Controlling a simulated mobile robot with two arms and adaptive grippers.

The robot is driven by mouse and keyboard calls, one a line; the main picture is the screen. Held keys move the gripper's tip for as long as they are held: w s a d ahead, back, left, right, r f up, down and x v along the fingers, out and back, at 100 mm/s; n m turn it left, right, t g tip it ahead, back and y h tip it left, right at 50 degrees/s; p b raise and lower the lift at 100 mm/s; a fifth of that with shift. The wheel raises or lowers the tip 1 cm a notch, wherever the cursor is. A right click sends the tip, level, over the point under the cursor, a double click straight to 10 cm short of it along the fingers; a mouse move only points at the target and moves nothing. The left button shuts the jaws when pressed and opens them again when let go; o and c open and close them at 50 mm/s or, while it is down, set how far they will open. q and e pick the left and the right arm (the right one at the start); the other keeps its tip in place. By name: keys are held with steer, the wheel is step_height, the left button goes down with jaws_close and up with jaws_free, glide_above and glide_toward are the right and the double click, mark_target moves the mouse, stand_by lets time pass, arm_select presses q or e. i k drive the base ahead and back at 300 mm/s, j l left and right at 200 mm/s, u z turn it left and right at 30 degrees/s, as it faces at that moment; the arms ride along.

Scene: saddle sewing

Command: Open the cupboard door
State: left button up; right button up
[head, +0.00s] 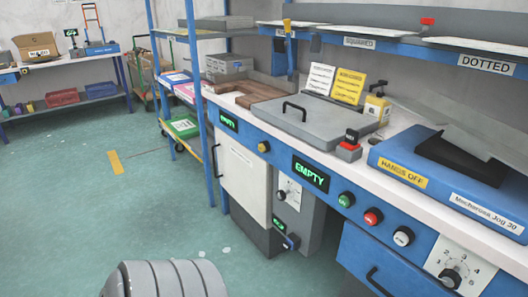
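A pale cupboard door (243,182) is under the blue-fronted workbench, left of the centre of the head view. A dark vertical handle (215,161) is on its left edge. The door looks shut, flush with the bench front. A blue panel (388,262) with a dark handle (378,282) is lower right under the bench and also looks shut; its lower part is cut off by the frame. Neither of my grippers is in view. A grey rounded part of my own body shows at the bottom left.
The green floor left of the bench is clear. A blue shelf rack (200,110) with coloured trays stands close to the door's left side. A grey control box (290,205) with a dial is right of the door. A grey lid (310,118) lies on the bench top.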

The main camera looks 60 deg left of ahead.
mark_target(243, 174)
steer(key=u, duration=0.4)
steer(key=i+j+u, duration=0.1)
steer(key=u, duration=0.7)
steer(key=i+u, duration=0.1)
steer(key=u, duration=0.75)
steer(key=i+l+u, duration=0.2)
steer(key=i, duration=0.2)
